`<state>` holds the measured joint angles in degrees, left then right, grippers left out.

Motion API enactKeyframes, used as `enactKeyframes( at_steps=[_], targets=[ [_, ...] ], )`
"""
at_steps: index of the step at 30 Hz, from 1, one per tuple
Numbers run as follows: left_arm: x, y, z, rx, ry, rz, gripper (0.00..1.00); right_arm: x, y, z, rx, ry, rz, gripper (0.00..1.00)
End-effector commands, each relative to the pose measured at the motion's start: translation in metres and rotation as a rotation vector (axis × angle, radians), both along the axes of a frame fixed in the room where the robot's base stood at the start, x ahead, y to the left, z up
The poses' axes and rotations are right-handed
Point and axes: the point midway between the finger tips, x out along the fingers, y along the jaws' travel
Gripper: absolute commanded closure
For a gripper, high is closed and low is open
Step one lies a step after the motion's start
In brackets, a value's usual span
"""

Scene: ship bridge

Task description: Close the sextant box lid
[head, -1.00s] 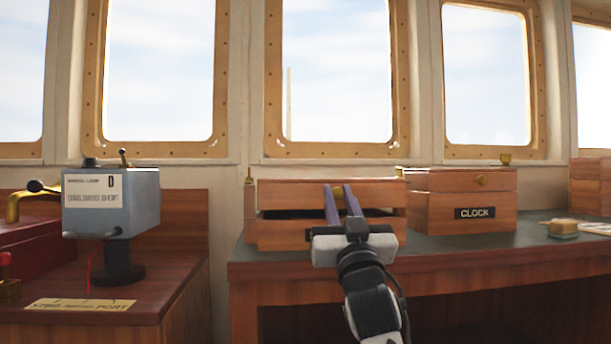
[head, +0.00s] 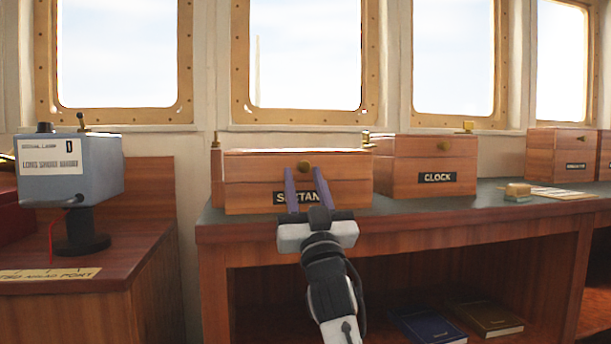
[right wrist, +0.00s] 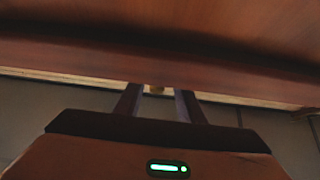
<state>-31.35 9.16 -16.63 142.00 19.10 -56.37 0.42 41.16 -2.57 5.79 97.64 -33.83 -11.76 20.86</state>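The sextant box (head: 250,198) is a wooden box on the counter, left of the clock box. Its lid (head: 250,167) lies down on the body, with only a thin seam and no open gap showing. A brass knob (head: 304,166) is on its front. My right gripper (head: 304,174) is in front of the box, its two fingers apart and empty, partly covering the label. Whether the fingers touch the box is unclear. In the right wrist view, the fingers (right wrist: 158,98) are apart below a broad wooden surface, with a brass bit between them. My left gripper is not in view.
The clock box (head: 425,178) stands close on the right. A small brass and wood object (head: 517,191) lies farther right on the counter (head: 420,204). A signal lamp (head: 72,170) stands on a cabinet at left. Books (head: 428,325) lie on the shelf below.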

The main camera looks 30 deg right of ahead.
Motion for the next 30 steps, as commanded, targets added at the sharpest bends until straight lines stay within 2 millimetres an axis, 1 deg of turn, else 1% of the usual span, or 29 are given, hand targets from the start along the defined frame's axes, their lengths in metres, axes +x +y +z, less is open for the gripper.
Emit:
enactKeyframes(
  at_steps=[1, 11, 14, 16, 21, 24, 30],
  targets=[
    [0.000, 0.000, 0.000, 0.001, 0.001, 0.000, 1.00, 0.003, -0.005, -0.005, 0.007, 0.015, -0.007, 0.62],
    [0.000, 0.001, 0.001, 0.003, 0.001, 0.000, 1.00, -0.001, -0.005, -0.005, 0.007, 0.011, -0.008, 0.62],
    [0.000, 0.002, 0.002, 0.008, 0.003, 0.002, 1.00, -0.009, -0.001, -0.011, 0.007, 0.011, -0.006, 0.62],
    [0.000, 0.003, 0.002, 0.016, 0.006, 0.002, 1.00, -0.018, 0.002, -0.016, 0.005, 0.009, -0.005, 0.62],
    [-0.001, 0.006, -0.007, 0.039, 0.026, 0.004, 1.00, -0.041, 0.010, -0.031, 0.003, 0.005, -0.002, 0.62],
    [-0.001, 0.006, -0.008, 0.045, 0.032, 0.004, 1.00, -0.050, 0.013, -0.039, 0.002, 0.004, -0.002, 0.62],
    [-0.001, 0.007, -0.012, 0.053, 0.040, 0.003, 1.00, -0.059, 0.016, -0.044, -0.001, -0.001, -0.002, 0.62]
  ],
)
